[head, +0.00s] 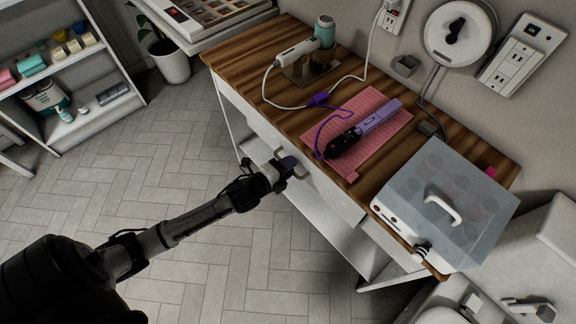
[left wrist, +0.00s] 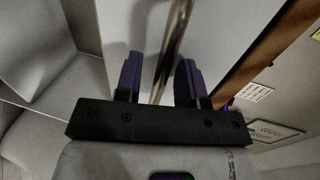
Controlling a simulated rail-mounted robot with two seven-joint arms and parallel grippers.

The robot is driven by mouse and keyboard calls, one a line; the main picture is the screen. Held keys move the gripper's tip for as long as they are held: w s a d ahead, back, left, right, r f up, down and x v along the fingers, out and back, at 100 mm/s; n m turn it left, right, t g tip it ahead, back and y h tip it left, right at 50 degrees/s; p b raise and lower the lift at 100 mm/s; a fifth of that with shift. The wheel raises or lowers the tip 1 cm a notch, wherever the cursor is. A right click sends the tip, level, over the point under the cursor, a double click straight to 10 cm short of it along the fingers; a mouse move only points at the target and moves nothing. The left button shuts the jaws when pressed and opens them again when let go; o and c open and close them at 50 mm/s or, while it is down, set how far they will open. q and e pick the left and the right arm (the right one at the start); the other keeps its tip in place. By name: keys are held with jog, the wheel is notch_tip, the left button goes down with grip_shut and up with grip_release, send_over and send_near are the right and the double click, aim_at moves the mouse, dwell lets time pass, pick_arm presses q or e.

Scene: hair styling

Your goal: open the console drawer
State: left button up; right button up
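The console (head: 240,68) has a wood top and white sides and stands against the wall. Its white drawer front (head: 335,196) faces my left arm and also shows in the left wrist view (left wrist: 210,38). My left gripper (head: 290,167) is at the drawer front. In the left wrist view its two dark purple fingers (left wrist: 160,80) are apart, with the metallic bar handle (left wrist: 178,35) running between them. A gap shows between the bar and the fingers. I cannot tell whether the drawer stands slightly out. My right gripper is not in view.
On the console top are a pink mat (head: 376,105) with a purple-black styling tool (head: 365,129), a white corded tool (head: 297,51), a teal-topped bottle (head: 325,31) and a clear-lidded box (head: 446,200). Tiled floor (head: 180,150) in front is clear.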

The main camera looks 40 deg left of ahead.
pick_arm(q)
grip_shut()
dwell(0.5)
